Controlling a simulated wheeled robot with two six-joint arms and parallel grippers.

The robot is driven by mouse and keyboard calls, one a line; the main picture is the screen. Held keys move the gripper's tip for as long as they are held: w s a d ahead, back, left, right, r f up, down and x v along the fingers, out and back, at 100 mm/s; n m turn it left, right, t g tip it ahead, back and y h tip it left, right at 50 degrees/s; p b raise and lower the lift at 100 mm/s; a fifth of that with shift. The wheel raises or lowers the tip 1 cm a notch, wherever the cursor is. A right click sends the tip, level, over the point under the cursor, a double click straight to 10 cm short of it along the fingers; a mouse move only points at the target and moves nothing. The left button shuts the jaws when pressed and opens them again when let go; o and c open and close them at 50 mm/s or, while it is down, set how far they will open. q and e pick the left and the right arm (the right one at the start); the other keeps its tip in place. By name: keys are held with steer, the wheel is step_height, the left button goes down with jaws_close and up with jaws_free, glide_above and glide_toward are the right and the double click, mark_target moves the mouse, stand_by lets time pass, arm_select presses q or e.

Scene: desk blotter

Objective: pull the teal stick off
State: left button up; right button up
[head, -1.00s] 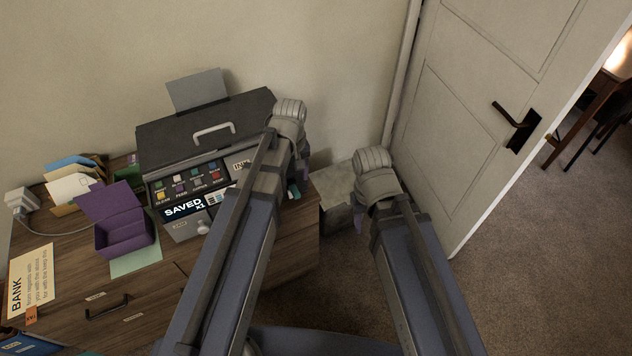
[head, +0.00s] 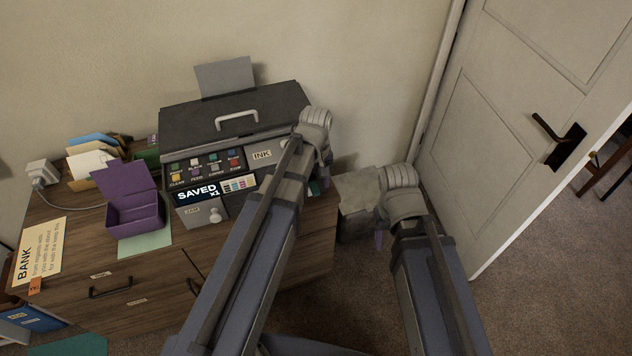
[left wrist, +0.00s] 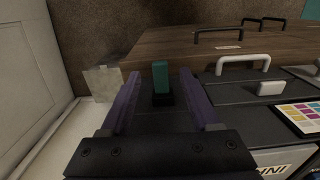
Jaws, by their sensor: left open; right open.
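The teal stick (left wrist: 160,76) stands out of a dark socket (left wrist: 162,99) at the side of the black printer. In the head view only a small teal bit (head: 314,187) shows beside the printer, mostly behind my left arm. My left gripper (left wrist: 158,92) is open, with its purple fingers on either side of the stick and gaps between. In the head view its fingers are mostly hidden by its own wrist. My right gripper (head: 380,239) is open, low near a grey box; its fingers are mostly hidden.
The printer (head: 235,108) stands on a wooden desk (head: 60,240). A purple box (head: 135,212) and several envelopes (head: 92,160) lie to its left. A grey box (head: 358,190) stands right of the desk. A door (head: 530,90) is at the right, with carpet before it.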

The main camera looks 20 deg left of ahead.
arm_select(q)
step_height(320, 180, down, 2)
steer(key=shift+f+b, duration=0.2)
steer(key=shift+b, duration=0.55)
steer(key=shift+r, duration=0.1)
jaws_close()
